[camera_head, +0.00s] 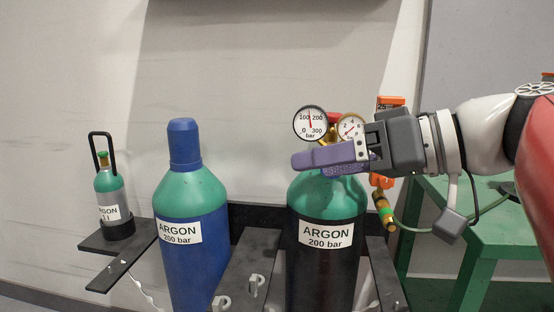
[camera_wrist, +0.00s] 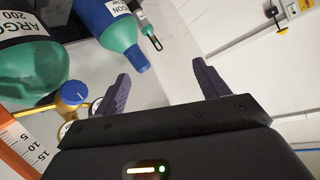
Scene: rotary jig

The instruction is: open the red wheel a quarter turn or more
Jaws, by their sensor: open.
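A small part of the red wheel (camera_head: 335,117) shows in the head view, between two round gauges on top of the right argon cylinder (camera_head: 327,262). The rest of it is hidden by the gauges and my gripper. I cannot make it out in the wrist view. My gripper (camera_head: 300,160) reaches in from the right, its fingers pointing left in front of the cylinder's green shoulder, below the gauges. In the wrist view, my gripper (camera_wrist: 160,72) is open with nothing between its fingers. A blue knob (camera_wrist: 74,93) on brass fittings lies outside the left finger there.
A blue-bodied argon cylinder with a blue cap (camera_head: 184,145) stands left. A small argon bottle (camera_head: 108,190) sits on a dark shelf further left. The left gauge (camera_head: 310,123) and right gauge (camera_head: 351,127) are close above my fingers. A green table (camera_head: 465,205) stands right.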

